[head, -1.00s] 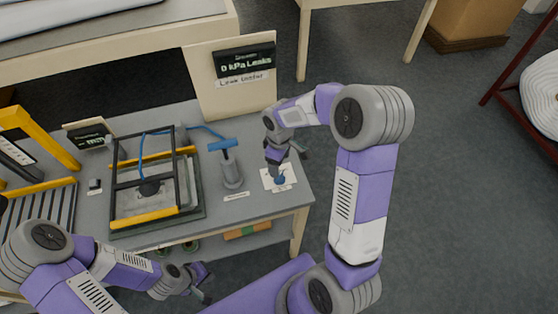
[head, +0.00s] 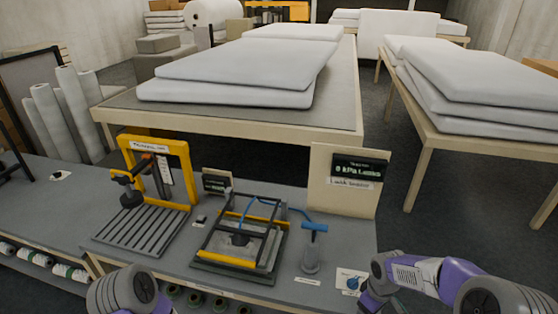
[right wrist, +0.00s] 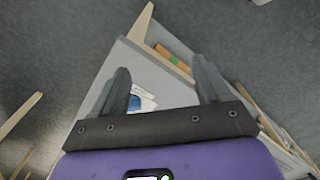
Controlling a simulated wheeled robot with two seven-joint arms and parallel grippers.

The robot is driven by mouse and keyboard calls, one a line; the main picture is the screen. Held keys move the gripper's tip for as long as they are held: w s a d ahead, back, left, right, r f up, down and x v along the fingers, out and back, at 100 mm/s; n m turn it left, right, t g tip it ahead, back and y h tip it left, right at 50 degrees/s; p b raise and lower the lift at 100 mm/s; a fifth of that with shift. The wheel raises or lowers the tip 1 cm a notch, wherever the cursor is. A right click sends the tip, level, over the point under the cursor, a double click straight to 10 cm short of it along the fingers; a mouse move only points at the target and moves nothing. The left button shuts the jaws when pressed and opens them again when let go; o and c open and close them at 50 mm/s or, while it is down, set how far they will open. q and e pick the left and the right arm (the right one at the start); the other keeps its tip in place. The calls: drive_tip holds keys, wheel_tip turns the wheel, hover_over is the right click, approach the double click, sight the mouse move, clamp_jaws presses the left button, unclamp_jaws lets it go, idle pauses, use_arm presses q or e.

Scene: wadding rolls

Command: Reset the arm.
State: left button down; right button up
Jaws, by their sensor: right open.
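My right gripper (right wrist: 163,82) is open and empty in the right wrist view, its two dark fingers spread apart. Beyond and below them is the bench corner, with a white card and a blue knob (right wrist: 134,103) near the left finger. In the head view the blue knob (head: 352,283) sits on its card at the bench's front right. My right arm (head: 430,275) comes in from the right, its wrist just right of the card; the fingertips are not clear there. My left arm (head: 128,291) shows only partly at the bottom edge; its gripper is out of view.
The grey bench (head: 345,240) carries a black frame fixture (head: 240,235), a yellow press (head: 155,170), a blue-handled pump (head: 312,245) and a leak display board (head: 350,180). Behind stand tables with white pads (head: 235,75). White rolls (head: 75,110) stand at left.

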use_arm(q)
drive_tip(key=shift+w+f+b, duration=0.25)
drive_tip(key=shift+f+b, duration=0.7)
use_arm(e)
drive_tip(key=s+a+f+m+y, duration=0.2)
drive_tip(key=s+a+f+m, duration=0.3)
drive_tip(key=f, duration=0.5)
drive_tip(key=s+a+f+m+y, duration=0.2)
drive_tip(key=s+a+f+m, duration=0.2)
drive_tip(key=s+a+f, duration=0.6)
drive_tip(key=shift+s+a+f+m+t, duration=0.2)
drive_tip(key=shift+a+f+m+t, duration=0.1)
drive_tip(key=shift+a+f+m, duration=0.15)
drive_tip(key=shift+d, duration=0.1)
drive_tip(key=shift+c, duration=0.2)
